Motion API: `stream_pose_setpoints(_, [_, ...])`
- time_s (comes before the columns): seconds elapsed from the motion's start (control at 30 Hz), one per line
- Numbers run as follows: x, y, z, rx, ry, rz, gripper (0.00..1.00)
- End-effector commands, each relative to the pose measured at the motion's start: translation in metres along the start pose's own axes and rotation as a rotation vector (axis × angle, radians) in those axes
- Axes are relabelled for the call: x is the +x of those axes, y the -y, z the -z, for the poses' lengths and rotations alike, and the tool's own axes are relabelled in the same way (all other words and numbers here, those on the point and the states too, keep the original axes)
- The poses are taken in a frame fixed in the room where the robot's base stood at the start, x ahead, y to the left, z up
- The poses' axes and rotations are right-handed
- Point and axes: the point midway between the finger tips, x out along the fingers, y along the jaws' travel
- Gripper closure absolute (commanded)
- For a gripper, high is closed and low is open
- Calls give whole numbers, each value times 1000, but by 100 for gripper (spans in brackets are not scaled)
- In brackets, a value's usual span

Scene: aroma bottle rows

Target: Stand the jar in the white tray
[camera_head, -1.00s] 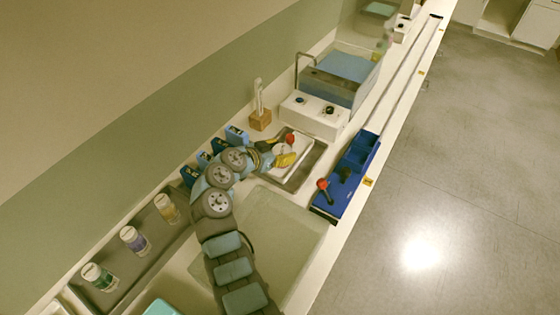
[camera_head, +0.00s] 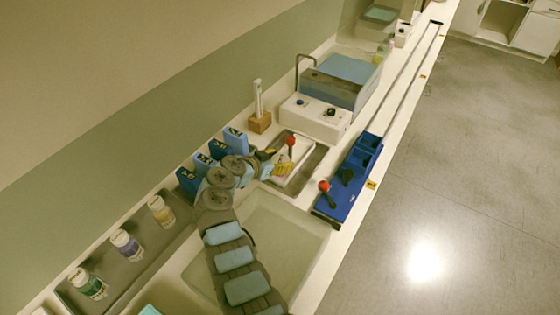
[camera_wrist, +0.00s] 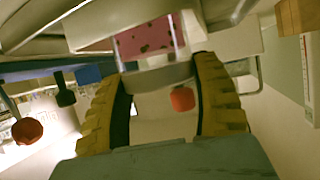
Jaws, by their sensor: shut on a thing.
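My gripper (camera_head: 283,168), with ribbed yellow fingers, is at the white tray (camera_head: 305,154) in the head view. In the wrist view its fingers (camera_wrist: 163,100) are closed on a jar (camera_wrist: 148,42), a clear-walled thing with dark-specked pink contents. The jar lies across the fingertips in that view. In the head view the jar cannot be made out, as my arm and fingers cover it. I cannot tell whether the jar touches the tray.
A red-topped tool (camera_head: 290,142) shows by the white tray. A blue organizer (camera_head: 352,185) with another red-topped tool (camera_head: 324,186) is to the right. Several blue boxes (camera_head: 205,163) stand along the wall. A white box with knobs (camera_head: 315,118) stands behind. A basin (camera_head: 290,235) is in front.

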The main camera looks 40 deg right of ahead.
Motion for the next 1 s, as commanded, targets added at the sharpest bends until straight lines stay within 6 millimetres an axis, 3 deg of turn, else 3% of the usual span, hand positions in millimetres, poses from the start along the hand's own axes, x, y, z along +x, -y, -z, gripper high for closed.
stream_pose_setpoints(0.37, [1, 0, -2, 2, -2, 0, 75])
stream_pose_setpoints(0.4, [1, 0, -2, 2, -1, 0, 31])
stream_pose_setpoints(0.5, [1, 0, -1, 2, -1, 0, 9])
stream_pose_setpoints(0.87, [0, 0, 1, 2, -1, 0, 9])
stream_pose_setpoints(1.0, [-9, 1, 1, 3, -1, 2, 9])
